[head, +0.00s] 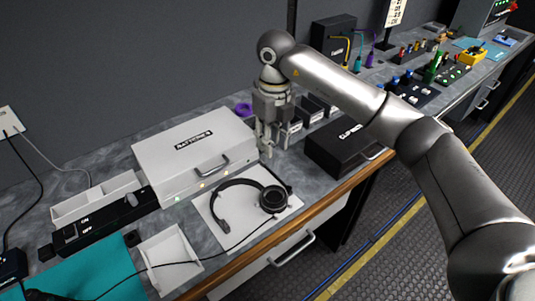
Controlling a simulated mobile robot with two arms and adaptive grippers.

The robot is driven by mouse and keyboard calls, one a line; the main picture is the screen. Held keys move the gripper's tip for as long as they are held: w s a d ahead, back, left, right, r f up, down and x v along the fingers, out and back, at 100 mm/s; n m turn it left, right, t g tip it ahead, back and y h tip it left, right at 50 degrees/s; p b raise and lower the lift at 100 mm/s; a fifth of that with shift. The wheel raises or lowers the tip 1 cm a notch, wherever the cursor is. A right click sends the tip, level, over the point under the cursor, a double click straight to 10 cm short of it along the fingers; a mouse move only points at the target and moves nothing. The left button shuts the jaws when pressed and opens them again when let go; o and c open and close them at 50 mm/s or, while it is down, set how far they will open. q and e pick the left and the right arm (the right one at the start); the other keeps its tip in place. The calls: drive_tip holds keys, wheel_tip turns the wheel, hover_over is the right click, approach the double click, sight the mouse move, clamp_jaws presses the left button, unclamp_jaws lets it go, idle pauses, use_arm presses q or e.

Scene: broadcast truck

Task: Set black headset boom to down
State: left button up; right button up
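The black headset (226,206) lies on a white sheet on the grey counter. Its large round earcup (273,199) is at the right, and a cable runs from it to the lower left. A thin dark piece beside the earcup may be the boom, but its position is too small to tell. My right gripper (270,152) points down above and behind the headset, beside the white case. Its fingers look apart with nothing between them, and it does not touch the headset. My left gripper is not in view.
The white "BATTERIES" case (165,160) stands behind the headset. A black case (340,148) is to its right. An empty white tray (170,258), a black ON/OFF strip (105,222) and a teal mat (95,270) are at the left. The wooden counter edge (300,222) runs in front.

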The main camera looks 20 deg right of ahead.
sight(274, 174)
drive_tip(key=f, duration=0.2)
drive_tip(key=s+p, duration=0.1)
drive_tip(key=shift+d+f, duration=0.35)
drive_tip(key=shift+f, duration=0.05)
wheel_tip(274, 174, down, 4)
drive_tip(key=shift+w+r+p, duration=0.1)
drive_tip(key=shift+r+p, duration=0.15)
drive_tip(key=shift+p, duration=0.05)
wheel_tip(274, 174, down, 4)
drive_tip(key=shift+r+p, duration=0.15)
drive_tip(key=shift+p, duration=0.15)
drive_tip(key=shift+w, duration=0.1)
drive_tip(key=shift+c, duration=0.5)
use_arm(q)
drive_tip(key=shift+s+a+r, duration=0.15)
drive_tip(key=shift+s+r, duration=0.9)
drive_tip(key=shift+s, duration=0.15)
use_arm(e)
clamp_jaws()
